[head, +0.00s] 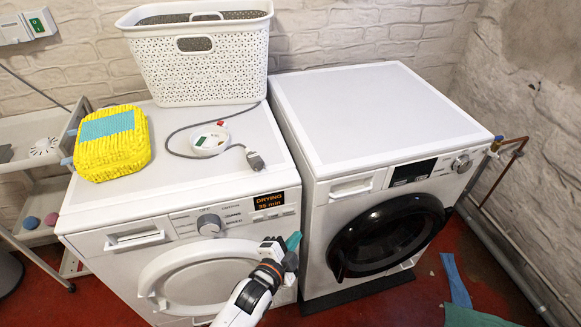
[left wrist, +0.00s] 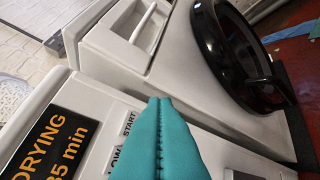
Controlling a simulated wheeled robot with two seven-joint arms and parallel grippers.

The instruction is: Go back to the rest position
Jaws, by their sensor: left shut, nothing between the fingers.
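My left gripper (head: 293,241) has teal fingertips and is in front of the left machine, near its right front edge. The fingers are shut together with nothing between them, as the left wrist view (left wrist: 160,100) also shows. The left machine, a white dryer (head: 180,190), has a lit panel (head: 269,200) reading "DRYING 35 min", which also shows in the left wrist view (left wrist: 52,140). Its round white door (head: 190,275) is partly hidden behind my arm. My right gripper is not in view.
A white washer (head: 370,120) with a black round door (head: 390,238) stands close on the right. On the dryer are a white basket (head: 200,65), a yellow package (head: 112,155) and a corded white device (head: 210,140). Blue cloth (head: 455,280) lies on the red floor at right.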

